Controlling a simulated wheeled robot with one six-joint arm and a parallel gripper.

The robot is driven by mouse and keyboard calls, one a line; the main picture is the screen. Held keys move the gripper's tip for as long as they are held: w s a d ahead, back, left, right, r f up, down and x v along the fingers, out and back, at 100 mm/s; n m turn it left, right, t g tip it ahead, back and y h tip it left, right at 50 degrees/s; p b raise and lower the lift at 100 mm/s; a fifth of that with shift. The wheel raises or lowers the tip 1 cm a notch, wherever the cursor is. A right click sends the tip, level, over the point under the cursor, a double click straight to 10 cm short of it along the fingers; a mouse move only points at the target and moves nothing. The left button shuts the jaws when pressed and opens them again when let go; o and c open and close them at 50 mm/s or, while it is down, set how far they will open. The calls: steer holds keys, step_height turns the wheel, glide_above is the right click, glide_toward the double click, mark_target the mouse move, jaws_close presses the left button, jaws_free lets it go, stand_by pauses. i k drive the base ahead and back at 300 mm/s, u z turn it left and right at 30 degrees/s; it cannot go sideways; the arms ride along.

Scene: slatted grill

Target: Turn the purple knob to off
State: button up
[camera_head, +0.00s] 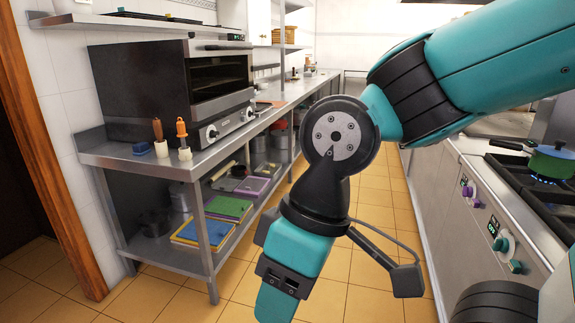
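Purple knob parts (467,191) show on the front panel of the stove (483,217) at the right, beside a small dark display. They are small in this view, so I cannot read the knob's angle or setting. My gripper (275,300) hangs low in the middle of the picture, over the aisle and well left of the knob. It is seen from behind and runs toward the bottom edge. Its fingertips cannot be made out, and nothing held shows.
Teal knobs (505,243) sit nearer on the same panel. A green pot (552,161) stands over a blue flame on the stove top. A steel counter (150,160) with an oven (180,90) lines the left. The tiled aisle (375,200) is free.

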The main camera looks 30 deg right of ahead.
mark_target(467, 192)
steer(key=u, duration=0.1)
steer(key=i, duration=2.15)
steer(key=z, duration=1.35)
steer(key=i, duration=0.75)
steer(key=z, duration=1.05)
steer(key=i, duration=0.2)
steer(key=z, duration=0.05)
